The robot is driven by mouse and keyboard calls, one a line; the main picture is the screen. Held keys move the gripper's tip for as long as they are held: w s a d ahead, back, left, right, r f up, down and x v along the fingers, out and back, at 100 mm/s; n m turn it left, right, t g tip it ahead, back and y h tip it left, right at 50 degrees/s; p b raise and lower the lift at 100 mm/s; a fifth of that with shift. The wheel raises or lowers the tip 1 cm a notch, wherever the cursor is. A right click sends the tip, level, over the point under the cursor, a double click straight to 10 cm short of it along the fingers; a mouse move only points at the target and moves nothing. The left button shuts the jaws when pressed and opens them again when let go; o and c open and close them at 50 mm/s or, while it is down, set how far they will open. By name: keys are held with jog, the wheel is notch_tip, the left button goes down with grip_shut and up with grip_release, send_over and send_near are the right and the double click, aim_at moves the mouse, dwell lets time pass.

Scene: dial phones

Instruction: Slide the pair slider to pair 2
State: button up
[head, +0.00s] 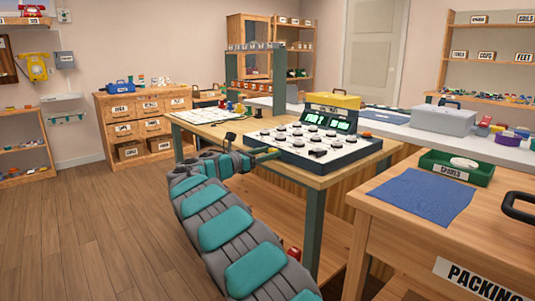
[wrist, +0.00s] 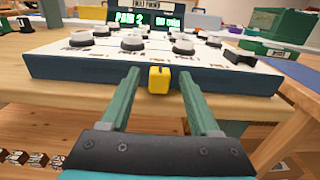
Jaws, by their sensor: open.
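The test panel (head: 310,143) is a white-topped box with rows of knobs and dark sides, on a wooden bench. In the wrist view its dark front face (wrist: 80,72) lies straight ahead. A small yellow block (wrist: 159,79), which looks like the pair slider's handle, sits on that face near the middle. A green-lit display (wrist: 145,17) behind the knobs reads "PAIR 2" on its left; its right-hand text is unclear. My gripper (wrist: 158,72) is open, its green fingers either side of the yellow block, apart from it. In the head view my gripper (head: 271,153) is small at the panel's front left.
The wooden bench (head: 215,117) carries papers and small parts left of the panel. A yellow box (head: 333,100) stands behind it. To the right, a packing table (head: 380,220) holds a blue mat (head: 413,195) and a green tray (head: 457,170). Open floor lies to the left.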

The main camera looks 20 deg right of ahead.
jog(key=v, duration=0.7)
jog(key=shift+s+a, duration=0.15)
jog(key=shift+a, duration=0.2)
jog(key=shift+r, duration=0.1)
jog(key=s+d+f+m+g+y, duration=0.2)
jog(key=s+d+m, duration=0.15)
jog(key=s, duration=0.55)
jog(key=s+d+f+m+g+y, duration=0.2)
jog(key=s+d+m, duration=0.15)
jog(key=s, duration=0.55)
jog(key=s+d+f+m+g+y, duration=0.2)
jog(key=s+d+m+g, duration=0.15)
jog(key=s, duration=0.55)
jog(key=s+a+f+m+y, duration=0.3)
jog(key=s+a, duration=0.3)
jog(key=s, duration=0.4)
jog(key=s+a+f+m+y, duration=0.4)
jog(key=s+a+f, duration=0.2)
jog(key=s, duration=0.4)
jog(key=s+a+f+m+y, duration=0.4)
jog(key=s+a, duration=0.4)
jog(key=s, duration=0.2)
jog(key=shift+s+f, duration=0.15)
jog(key=shift+f, duration=0.5)
